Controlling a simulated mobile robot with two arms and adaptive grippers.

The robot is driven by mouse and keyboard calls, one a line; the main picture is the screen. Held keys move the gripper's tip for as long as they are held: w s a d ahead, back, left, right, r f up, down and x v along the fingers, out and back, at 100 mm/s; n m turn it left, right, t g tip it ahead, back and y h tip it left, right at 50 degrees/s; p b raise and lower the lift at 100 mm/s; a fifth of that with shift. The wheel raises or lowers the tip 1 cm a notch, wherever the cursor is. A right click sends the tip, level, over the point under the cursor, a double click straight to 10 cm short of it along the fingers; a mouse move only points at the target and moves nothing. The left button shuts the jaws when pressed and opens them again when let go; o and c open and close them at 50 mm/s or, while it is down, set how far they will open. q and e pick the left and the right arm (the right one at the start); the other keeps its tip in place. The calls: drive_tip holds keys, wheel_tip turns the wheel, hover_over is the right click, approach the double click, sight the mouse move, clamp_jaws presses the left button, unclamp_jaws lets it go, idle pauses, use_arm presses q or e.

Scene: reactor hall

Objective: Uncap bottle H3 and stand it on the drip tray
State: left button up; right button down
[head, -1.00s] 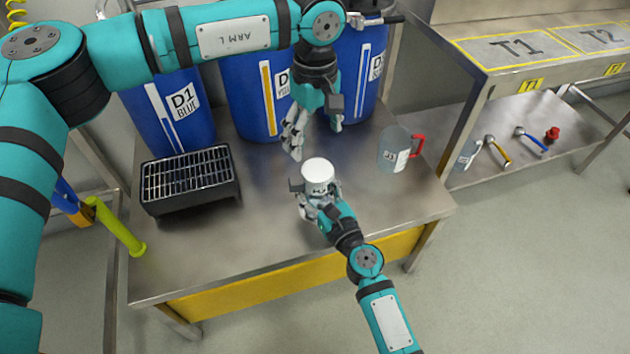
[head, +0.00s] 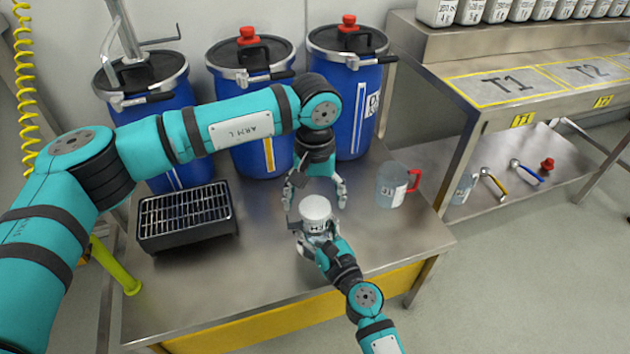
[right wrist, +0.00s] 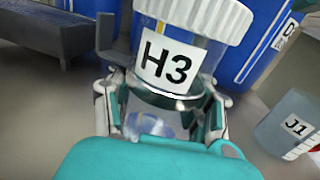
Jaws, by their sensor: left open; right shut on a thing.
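Bottle H3 (head: 318,228) is a clear bottle with a white ribbed cap (head: 315,207). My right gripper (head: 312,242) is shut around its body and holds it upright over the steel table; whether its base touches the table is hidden. In the right wrist view the H3 label (right wrist: 166,61) and the cap (right wrist: 205,14) show large, with the cap on the bottle. My left gripper (head: 315,198) is open and empty, pointing down just behind the cap and apart from it. The drip tray (head: 187,214), a black box with a metal grate, stands on the left of the table.
Jug J1 (head: 391,185) with a red handle stands at the table's right. Blue drums (head: 350,95) line the back. A bench (head: 520,85) at right holds bottles above and tools below. The table between tray and bottle is clear.

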use_arm(q)
drive_tip(key=shift+f, duration=1.05)
